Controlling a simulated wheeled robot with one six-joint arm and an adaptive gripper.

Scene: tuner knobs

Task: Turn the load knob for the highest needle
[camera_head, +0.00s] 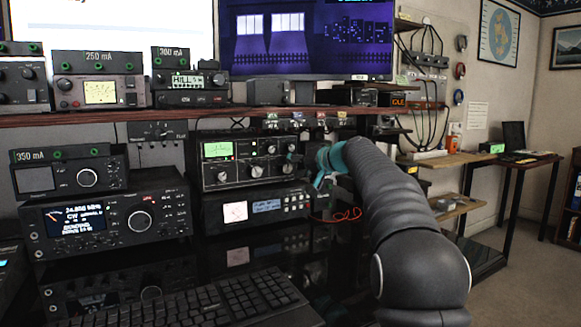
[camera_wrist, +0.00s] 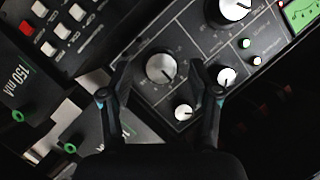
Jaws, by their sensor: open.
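The tuner (camera_head: 240,163) is a black box on the desk with a lit green meter (camera_head: 217,149) and several knobs. A corner of the meter (camera_wrist: 303,12) shows in the wrist view. My gripper (camera_wrist: 160,66) is open, its fingers on either side of a large round knob (camera_wrist: 162,68) at the tuner's end away from the meter. I cannot tell whether they touch it. Another large knob (camera_wrist: 236,8) and small knobs (camera_wrist: 227,76) lie nearby. In the head view my gripper (camera_head: 322,165) is at the tuner's right end. The knob labels and needle are unreadable.
A unit with a white meter (camera_head: 235,212) sits under the tuner. A box marked 150 mA (camera_wrist: 18,85) with green terminals lies beside the tuner in the wrist view. Radios (camera_head: 110,215) stand left, a keyboard (camera_head: 190,305) in front, and a shelf (camera_head: 160,113) above.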

